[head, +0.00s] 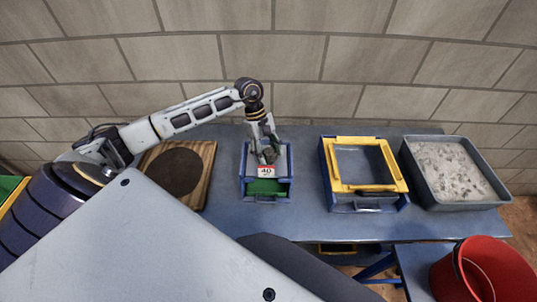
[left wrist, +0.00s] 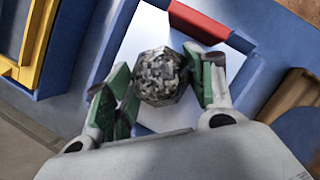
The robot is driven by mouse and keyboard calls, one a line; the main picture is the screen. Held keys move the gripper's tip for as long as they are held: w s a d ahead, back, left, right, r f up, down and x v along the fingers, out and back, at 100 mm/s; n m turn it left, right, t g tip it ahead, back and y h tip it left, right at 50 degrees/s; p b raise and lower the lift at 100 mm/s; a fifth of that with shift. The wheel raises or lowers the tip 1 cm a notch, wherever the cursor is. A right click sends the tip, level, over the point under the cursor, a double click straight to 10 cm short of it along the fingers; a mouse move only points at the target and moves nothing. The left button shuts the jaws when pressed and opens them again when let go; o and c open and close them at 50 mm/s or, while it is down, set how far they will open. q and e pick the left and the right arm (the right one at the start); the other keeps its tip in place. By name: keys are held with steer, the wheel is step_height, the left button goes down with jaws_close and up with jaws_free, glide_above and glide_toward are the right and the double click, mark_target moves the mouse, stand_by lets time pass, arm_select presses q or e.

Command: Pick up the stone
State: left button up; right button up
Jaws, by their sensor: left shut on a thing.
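The stone (left wrist: 160,76) is a rough, speckled grey lump in the left wrist view. My left gripper (left wrist: 163,82) is shut on it, with a green-padded finger on each side. Behind the stone in that view is a blue-framed bin (left wrist: 240,42) with a white surface inside. In the head view my left gripper (head: 268,155) is over the same blue bin (head: 243,172), which has a "40" label and green at its front. The stone is hard to make out in the head view. My right gripper is not in view.
A yellow-topped blue box (head: 395,168) stands right of the bin, and a grey tray of pale rubble (head: 408,165) stands beyond it. A wooden board with a dark disc (head: 178,172) lies left. A red bucket (head: 480,270) is at the lower right. Blue table (head: 300,220) shows in front.

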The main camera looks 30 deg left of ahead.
mark_target(268, 150)
arm_select(q)
steer(key=shift+r, duration=0.15)
steer(key=shift+r, duration=0.45)
step_height(268, 150, up, 7)
steer(key=shift+r+b, duration=0.1)
steer(key=shift+b, duration=0.7)
steer(key=shift+r, duration=0.85)
